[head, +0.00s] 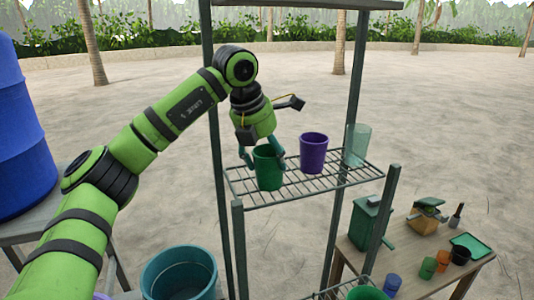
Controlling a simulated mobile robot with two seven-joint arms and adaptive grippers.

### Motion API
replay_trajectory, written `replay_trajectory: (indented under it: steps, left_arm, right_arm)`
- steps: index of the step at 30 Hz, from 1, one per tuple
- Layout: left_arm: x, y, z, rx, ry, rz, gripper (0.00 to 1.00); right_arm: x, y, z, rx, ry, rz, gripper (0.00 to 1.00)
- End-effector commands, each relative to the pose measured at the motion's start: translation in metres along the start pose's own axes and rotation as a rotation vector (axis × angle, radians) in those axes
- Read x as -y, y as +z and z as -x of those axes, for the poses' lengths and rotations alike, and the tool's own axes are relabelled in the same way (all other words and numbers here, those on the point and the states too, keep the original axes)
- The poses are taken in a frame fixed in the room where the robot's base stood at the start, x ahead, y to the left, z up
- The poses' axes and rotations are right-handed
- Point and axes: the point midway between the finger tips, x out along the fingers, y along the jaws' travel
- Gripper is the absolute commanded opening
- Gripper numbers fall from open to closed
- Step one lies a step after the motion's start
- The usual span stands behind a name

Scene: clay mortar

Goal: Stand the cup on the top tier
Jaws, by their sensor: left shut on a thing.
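A dark green cup (268,170) is upright at the left part of a wire shelf (310,187). My left gripper (262,149) comes down from above and is shut on this cup near its rim. The cup's base is at the shelf's level; I cannot tell if it bears on the wires. A purple cup (313,150) and a pale see-through green cup (356,144) stand upright on the same shelf, to the right. A dark bar (300,4) crosses the rack above. My right gripper is not in view.
Dark posts (213,110) frame the rack. A lower tier holds a green vessel (367,293). A teal bucket (178,272) and a blue barrel (18,130) are at left. A wooden table (408,270) with small cups, boxes and a green tray (472,246) is at right.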

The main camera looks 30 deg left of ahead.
Motion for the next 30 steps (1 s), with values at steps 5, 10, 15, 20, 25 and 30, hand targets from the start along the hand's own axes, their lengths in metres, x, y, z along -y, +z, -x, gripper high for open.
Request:
replay_trajectory:
  steps: [5, 10, 15, 20, 25, 30]
  left_arm:
    - [0.000, -0.001, -0.002, 0.000, 0.000, 0.000, 0.94]
    - [0.000, -0.001, -0.002, 0.000, 0.000, 0.000, 0.94]
    - [0.000, -0.001, -0.001, 0.000, 0.000, 0.000, 0.94]
    - [0.000, 0.001, 0.008, 0.002, 0.001, 0.000, 0.94]
    - [0.000, 0.001, 0.040, 0.005, 0.001, 0.001, 0.94]
    - [0.000, 0.001, 0.078, 0.005, 0.001, 0.000, 0.94]
  right_arm:
    - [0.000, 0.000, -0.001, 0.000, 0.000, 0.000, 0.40]
    - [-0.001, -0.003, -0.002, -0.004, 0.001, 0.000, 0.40]
    - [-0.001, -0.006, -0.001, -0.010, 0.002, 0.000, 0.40]
    - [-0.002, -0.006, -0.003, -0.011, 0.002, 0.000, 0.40]
    - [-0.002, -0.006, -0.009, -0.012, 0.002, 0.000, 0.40]
    - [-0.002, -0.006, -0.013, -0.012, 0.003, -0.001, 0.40]
